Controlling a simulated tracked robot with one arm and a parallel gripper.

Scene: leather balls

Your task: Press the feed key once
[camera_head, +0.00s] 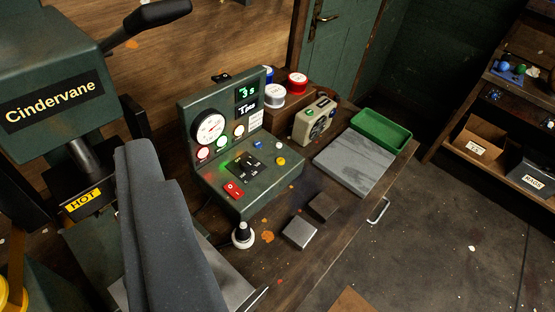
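A dark green control console (230,145) stands on the wooden bench at the picture's centre. Its upright face carries a round dial (208,129), two lit displays (246,99) and several lit round lamps. The labels are too small to read, so I cannot tell which one is the feed key. My gripper (158,170) shows as dark grey shapes at lower left, apart from the console in the picture. Its opening is not clear.
A green machine marked Cindervane (55,105) with a HOT label stands at left. A black-and-white knob (242,235), small metal blocks (300,233), a beige device (316,121), a grey slab (354,162) and a green tray (381,130) are on the bench. Shelves stand at right.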

